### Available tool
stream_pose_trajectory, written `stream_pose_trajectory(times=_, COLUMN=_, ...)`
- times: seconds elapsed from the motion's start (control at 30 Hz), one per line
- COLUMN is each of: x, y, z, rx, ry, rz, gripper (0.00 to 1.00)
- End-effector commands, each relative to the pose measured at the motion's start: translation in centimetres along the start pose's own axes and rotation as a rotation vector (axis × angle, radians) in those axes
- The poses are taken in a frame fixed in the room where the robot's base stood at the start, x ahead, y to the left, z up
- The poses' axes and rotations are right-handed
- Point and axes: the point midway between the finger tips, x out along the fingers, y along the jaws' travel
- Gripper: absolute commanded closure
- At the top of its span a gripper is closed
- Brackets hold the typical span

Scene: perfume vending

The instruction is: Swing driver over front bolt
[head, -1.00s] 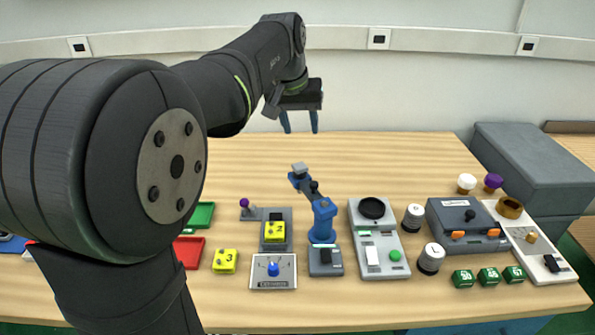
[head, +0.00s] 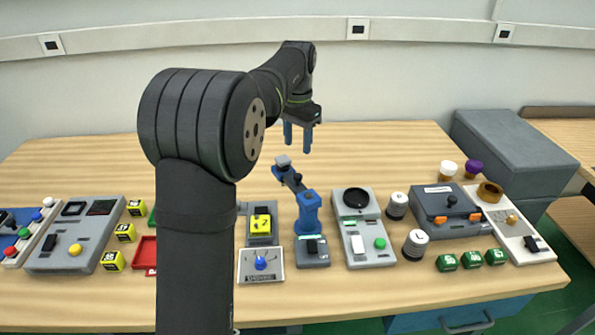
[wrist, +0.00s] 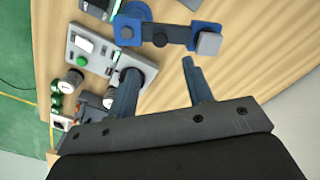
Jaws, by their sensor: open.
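The driver appears to be the blue swing-arm device (head: 308,213) on a grey base with a black switch. Its arm points back and left, with a black knob (head: 297,178) on it and a grey block (head: 282,160) at its end. I cannot make out a front bolt.
Left of the device stand a grey fixture with a yellow cube (head: 260,224) and a dial panel (head: 261,264). Right are a grey panel with a green button (head: 380,243), white-topped cylinders (head: 415,244) and green cubes (head: 472,257). The table behind the device is clear.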

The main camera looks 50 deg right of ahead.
Motion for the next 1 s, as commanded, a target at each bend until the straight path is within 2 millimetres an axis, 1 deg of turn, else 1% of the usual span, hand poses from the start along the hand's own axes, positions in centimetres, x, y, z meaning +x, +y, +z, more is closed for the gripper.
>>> stream_pose_trajectory(times=0.03, x=1.2, y=0.0, z=0.1, rx=0.000, ry=-0.003, rz=0.001, gripper=0.53)
stream_pose_trajectory(times=0.1, x=2.7, y=0.0, z=0.1, rx=-0.001, ry=-0.003, rz=0.001, gripper=0.53)
stream_pose_trajectory(times=0.3, x=6.8, y=0.0, z=0.1, rx=-0.001, ry=-0.002, rz=0.001, gripper=0.53)
stream_pose_trajectory(times=0.5, x=9.4, y=0.0, z=0.0, rx=-0.001, ry=-0.001, rz=0.000, gripper=0.53)
stream_pose_trajectory(times=0.63, x=10.2, y=0.0, z=0.0, rx=-0.002, ry=0.001, rz=-0.001, gripper=0.53)
stream_pose_trajectory(times=0.9, x=10.3, y=0.0, z=0.0, rx=-0.002, ry=0.002, rz=-0.001, gripper=0.53)
stream_pose_trajectory(times=0.93, x=10.3, y=0.0, z=0.0, rx=-0.002, ry=0.001, rz=-0.001, gripper=0.55)
stream_pose_trajectory(times=1.0, x=10.3, y=0.0, z=0.0, rx=-0.002, ry=0.001, rz=-0.001, gripper=0.69)
